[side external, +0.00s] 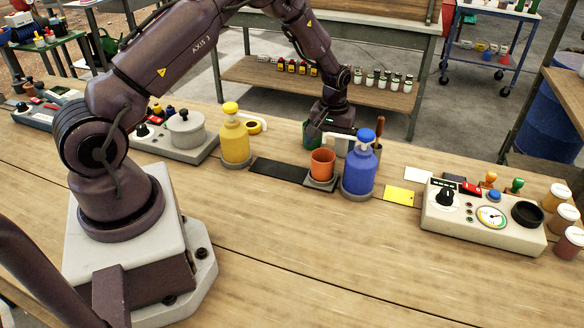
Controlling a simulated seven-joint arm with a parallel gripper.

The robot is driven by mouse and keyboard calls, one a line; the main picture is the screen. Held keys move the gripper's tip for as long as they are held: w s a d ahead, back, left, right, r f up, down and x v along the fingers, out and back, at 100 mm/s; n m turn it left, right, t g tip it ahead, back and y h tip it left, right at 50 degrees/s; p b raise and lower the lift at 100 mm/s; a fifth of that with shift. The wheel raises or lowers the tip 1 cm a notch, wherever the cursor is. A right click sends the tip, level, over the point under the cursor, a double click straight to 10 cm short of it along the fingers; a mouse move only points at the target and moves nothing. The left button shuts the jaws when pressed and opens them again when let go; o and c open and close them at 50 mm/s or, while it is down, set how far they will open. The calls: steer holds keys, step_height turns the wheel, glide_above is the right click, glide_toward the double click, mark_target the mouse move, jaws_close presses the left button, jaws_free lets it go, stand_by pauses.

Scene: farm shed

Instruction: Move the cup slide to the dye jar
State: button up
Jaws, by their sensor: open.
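An orange cup (322,163) stands upright on a small dark grey slide (320,184) at the right end of a flat black track (278,168). A blue dye jar (361,170) with a blue pump top stands just right of the cup. A yellow dye jar (235,143) with a yellow pump top stands by the track's left end. My gripper (338,132) is open, low over the bench behind the cup and the blue jar. Its fingertips are partly hidden, and I cannot tell whether they touch anything.
A green container (312,134) sits behind the cup, close to my gripper. A control box with a gauge (485,215) stands at the right, and another device (180,135) at the left. A yellow card (401,195) lies right of the blue jar. The front of the bench is clear.

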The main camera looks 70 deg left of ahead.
steer(key=shift+r, duration=3.05)
steer(key=s+d+r+m+t, duration=0.15)
steer(key=s+d+r, duration=0.25)
steer(key=r, duration=0.5)
steer(key=s+d+r+m+t, duration=0.1)
steer(key=s+d+r+m, duration=0.25)
steer(key=r, duration=0.65)
steer(key=s+d+r+m+t, duration=0.1)
steer(key=s+d+r+m, duration=0.1)
steer(key=s, duration=0.7)
steer(key=s+d+r+m+t, duration=0.2)
steer(key=s+d, duration=0.3)
steer(key=s, duration=0.4)
steer(key=shift+r, duration=0.25)
